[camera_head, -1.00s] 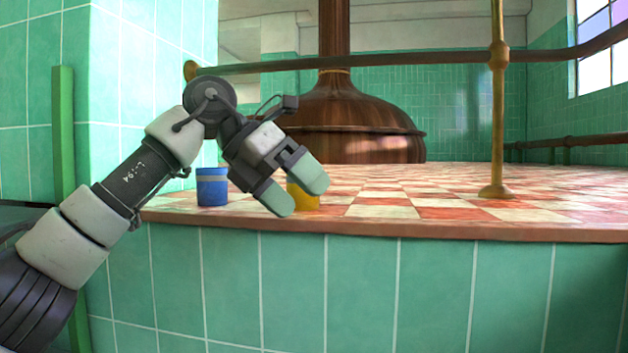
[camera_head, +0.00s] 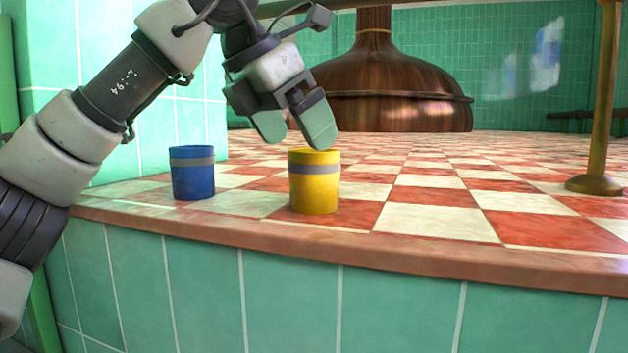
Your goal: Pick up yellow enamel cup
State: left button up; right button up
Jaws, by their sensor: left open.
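The yellow enamel cup (camera_head: 314,190) stands upright on the red and white checkered tile counter, near its front edge. It has a grey band below its rim. My left gripper (camera_head: 294,134) is open and empty, with its pale green fingertips just above and behind the cup in the picture. One fingertip overlaps the cup's top edge in the view; I cannot tell whether it touches. My right gripper is not in view.
A blue cup (camera_head: 192,175) with a grey band stands to the left of the yellow one. A brass post (camera_head: 597,100) rises from the counter at the right. A large copper kettle (camera_head: 385,85) stands behind. The counter (camera_head: 440,218) right of the yellow cup is clear.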

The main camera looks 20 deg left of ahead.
aim_at(314, 164)
pick_arm(q)
jog(key=shift+w+f, duration=0.3)
jog(key=p+x, duration=0.2)
jog(key=x, duration=0.2)
jog(key=shift+w+p, duration=0.1)
jog(key=shift+p, duration=0.3)
jog(key=shift+w+d+f, duration=0.1)
jog(key=shift+d+f, duration=0.05)
jog(key=shift+f, duration=0.35)
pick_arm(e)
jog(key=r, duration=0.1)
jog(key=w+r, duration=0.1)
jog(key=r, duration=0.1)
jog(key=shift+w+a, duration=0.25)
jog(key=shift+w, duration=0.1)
pick_arm(q)
jog(key=c, duration=1)
jog(key=shift+r, duration=0.1)
